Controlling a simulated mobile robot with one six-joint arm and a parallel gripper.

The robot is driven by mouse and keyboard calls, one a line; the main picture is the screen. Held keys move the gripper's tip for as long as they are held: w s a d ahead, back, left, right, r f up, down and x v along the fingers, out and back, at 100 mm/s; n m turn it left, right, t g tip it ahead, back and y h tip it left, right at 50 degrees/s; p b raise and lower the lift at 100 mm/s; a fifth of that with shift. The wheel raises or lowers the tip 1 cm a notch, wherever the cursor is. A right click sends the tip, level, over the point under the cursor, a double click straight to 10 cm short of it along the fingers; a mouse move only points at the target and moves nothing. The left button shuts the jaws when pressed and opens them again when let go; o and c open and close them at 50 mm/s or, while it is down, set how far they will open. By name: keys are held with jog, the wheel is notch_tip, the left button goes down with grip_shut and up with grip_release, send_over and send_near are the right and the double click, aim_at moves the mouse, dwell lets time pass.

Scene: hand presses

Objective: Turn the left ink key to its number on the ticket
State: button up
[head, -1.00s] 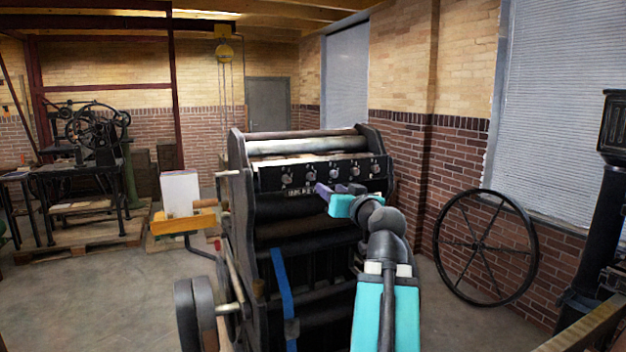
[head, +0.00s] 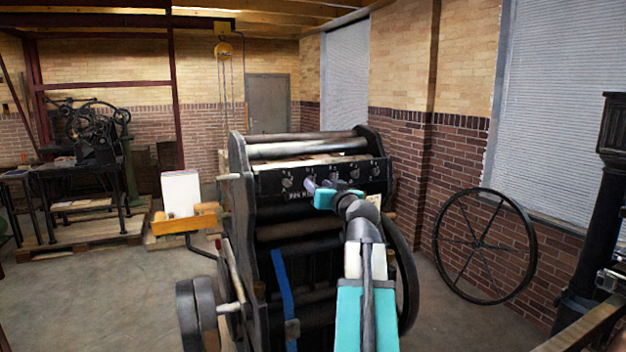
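The press (head: 262,230) stands in the middle of the head view. A dark panel across its front carries a row of several small ink keys. The left ink key (head: 287,183) is at the left end and is uncovered; its setting is too small to read. A small pale card (head: 374,200), perhaps the ticket, shows right of my gripper; no number is legible.
A large spoked wheel (head: 485,245) leans on the brick wall at right. A black column (head: 592,235) stands at the far right.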

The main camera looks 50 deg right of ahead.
jog(key=shift+p+x, duration=0.65)
jog(key=shift+x, duration=1.75)
grip_shut()
